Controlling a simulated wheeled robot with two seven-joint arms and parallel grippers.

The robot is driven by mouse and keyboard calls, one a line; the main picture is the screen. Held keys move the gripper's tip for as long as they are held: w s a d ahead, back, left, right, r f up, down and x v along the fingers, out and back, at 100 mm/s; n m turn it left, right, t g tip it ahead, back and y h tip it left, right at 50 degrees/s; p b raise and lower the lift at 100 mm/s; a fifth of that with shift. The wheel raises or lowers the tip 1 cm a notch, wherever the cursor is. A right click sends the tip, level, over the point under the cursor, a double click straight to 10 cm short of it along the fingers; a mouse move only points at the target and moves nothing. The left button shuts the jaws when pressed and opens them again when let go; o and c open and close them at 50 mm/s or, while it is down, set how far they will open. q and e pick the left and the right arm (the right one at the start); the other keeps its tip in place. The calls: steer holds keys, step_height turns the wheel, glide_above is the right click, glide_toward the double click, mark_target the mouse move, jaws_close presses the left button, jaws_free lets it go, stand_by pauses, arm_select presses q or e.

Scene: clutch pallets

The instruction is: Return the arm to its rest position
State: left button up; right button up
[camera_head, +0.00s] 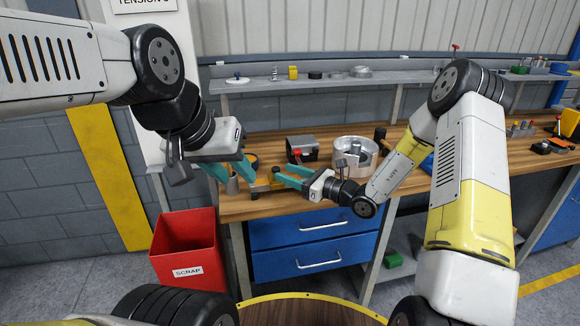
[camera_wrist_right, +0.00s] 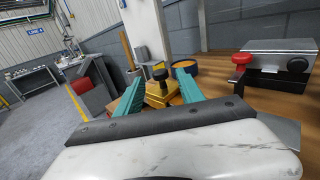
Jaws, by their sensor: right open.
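My right arm (camera_head: 385,180) reaches in from the right over the wooden workbench (camera_head: 240,211). My right gripper (camera_head: 278,175) is low over the bench top, with its teal fingers spread; it also shows in the right wrist view (camera_wrist_right: 160,76). A yellow block with a black knob (camera_wrist_right: 157,90) shows between and beyond those fingers, and I see no grip on it. My left arm (camera_head: 60,65) comes in from the upper left. My left gripper (camera_head: 239,178) points down at the bench's left end, its teal fingers apart, near a small grey cylinder (camera_head: 232,186).
A grey box with a red knob (camera_head: 302,148) and a round metal housing (camera_head: 352,152) stand behind my right gripper. A red scrap bin (camera_head: 188,246) is on the floor at left. A shelf (camera_head: 330,82) runs above the bench. Blue drawers (camera_head: 312,240) are below.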

steer(key=s+d+r+n+g+h, duration=0.1)
steer(key=s+r+n+g+h, duration=0.1)
steer(key=s+r+n+g, duration=0.4)
steer(key=s+d+r+n+g+h, duration=0.1)
steer(key=s+r+n+g+h, duration=0.1)
steer(key=s+r+n, duration=0.65)
steer(key=s+d+r+n+t+h, duration=0.2)
steer(key=s+d+n+t+h, duration=0.1)
steer(key=s+d, duration=0.4)
steer(key=s+d+r+n+t+h, duration=0.2)
steer(key=s+d+n+h, duration=0.4)
steer(key=d, duration=0.6)
steer(key=shift+s+d+t+h, duration=0.2)
steer(key=shift+s+t+h, duration=0.2)
steer(key=shift+s+t, duration=0.15)
